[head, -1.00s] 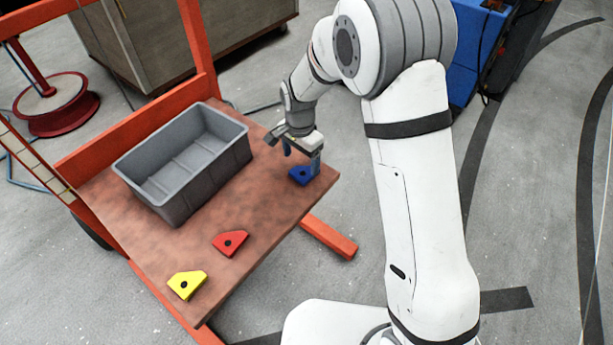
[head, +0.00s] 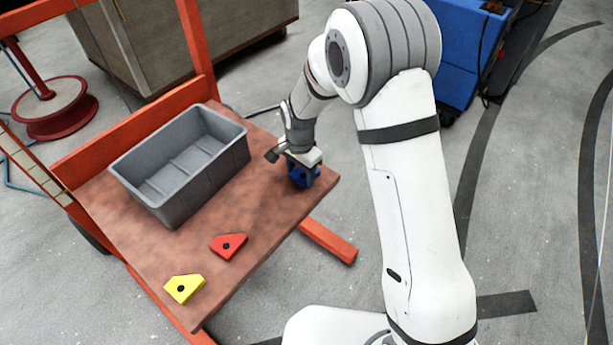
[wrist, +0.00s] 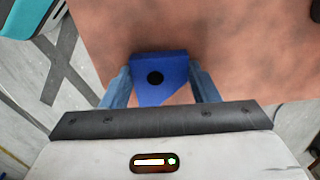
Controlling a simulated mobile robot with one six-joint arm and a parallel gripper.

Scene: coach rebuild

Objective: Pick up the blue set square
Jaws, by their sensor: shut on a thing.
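The blue set square (head: 298,176) is at the right end of the brown table, partly hidden by my gripper (head: 304,181). In the wrist view, the blue set square (wrist: 158,68) has a dark round hole or knob in its middle. It sits between the two blue-grey fingers of my gripper (wrist: 160,86), one finger at each side. My gripper is shut on it from above. I cannot tell whether its underside touches the tabletop.
A grey open bin (head: 180,165), empty, stands on the brown table (head: 205,275) left of my gripper. A red set square (head: 229,246) and a yellow set square (head: 184,289) lie at the near end. An orange frame (head: 120,131) rises behind the bin.

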